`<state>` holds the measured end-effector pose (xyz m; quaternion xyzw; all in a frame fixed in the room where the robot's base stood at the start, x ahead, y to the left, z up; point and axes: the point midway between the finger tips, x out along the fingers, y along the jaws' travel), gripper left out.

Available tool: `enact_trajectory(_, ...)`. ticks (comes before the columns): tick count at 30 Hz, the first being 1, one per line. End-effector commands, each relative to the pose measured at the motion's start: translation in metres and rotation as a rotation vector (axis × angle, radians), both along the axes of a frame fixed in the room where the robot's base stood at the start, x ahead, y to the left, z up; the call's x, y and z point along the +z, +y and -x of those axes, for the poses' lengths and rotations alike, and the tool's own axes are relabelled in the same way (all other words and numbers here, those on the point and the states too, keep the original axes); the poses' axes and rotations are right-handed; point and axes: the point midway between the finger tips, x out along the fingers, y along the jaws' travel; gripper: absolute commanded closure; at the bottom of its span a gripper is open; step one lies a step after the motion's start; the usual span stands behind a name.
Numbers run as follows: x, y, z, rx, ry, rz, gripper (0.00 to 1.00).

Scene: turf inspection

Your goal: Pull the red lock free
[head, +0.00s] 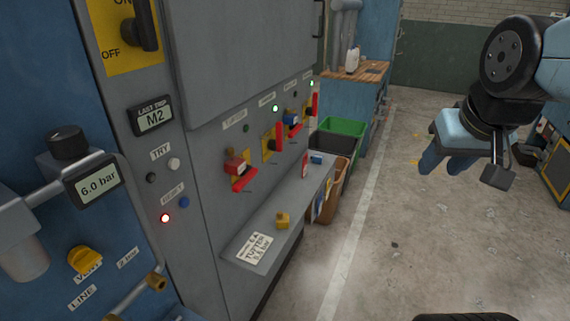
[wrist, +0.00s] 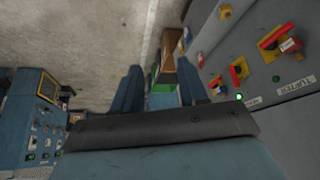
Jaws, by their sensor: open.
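The red lock (head: 236,164) hangs on the red handle of the leftmost switch, under the TUFTER label, on the grey panel. The handle is turned aslant over its yellow plate. In the wrist view the red lock (wrist: 290,45) is at the upper right, small and partly merged with the handle. My gripper (head: 447,165) is open and empty, in the air over the floor at the right, well away from the panel. In the wrist view my gripper (wrist: 158,70) has its two blue fingers spread, with floor and bins beyond.
A grey shelf (head: 256,262) under the switches holds a yellow lock (head: 283,220), a blue lock (head: 316,159) and a card. A second blue lock (head: 291,118) hangs on a switch further right. Bins and a workbench (head: 352,70) stand beyond. The floor (head: 385,215) between is open.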

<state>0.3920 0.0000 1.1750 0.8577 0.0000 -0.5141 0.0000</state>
Motion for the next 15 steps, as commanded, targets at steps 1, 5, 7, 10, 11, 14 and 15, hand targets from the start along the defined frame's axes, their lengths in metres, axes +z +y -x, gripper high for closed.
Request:
enact_trajectory(1,0.0,0.0,0.0,0.0,0.0,0.0,0.57)
enact_trajectory(5,0.0,0.0,-0.001,0.001,-0.002,0.003,0.49)
enact_trajectory(7,-0.001,-0.001,-0.007,0.003,-0.011,0.011,0.42)
enact_trajectory(10,-0.003,-0.004,-0.027,0.016,-0.042,0.042,0.33)
enact_trajectory(11,-0.005,-0.005,-0.035,0.022,-0.056,0.054,0.3)
enact_trajectory(14,-0.01,-0.006,-0.07,0.053,-0.118,0.102,0.2)
enact_trajectory(15,-0.012,-0.005,-0.085,0.071,-0.147,0.123,0.19)
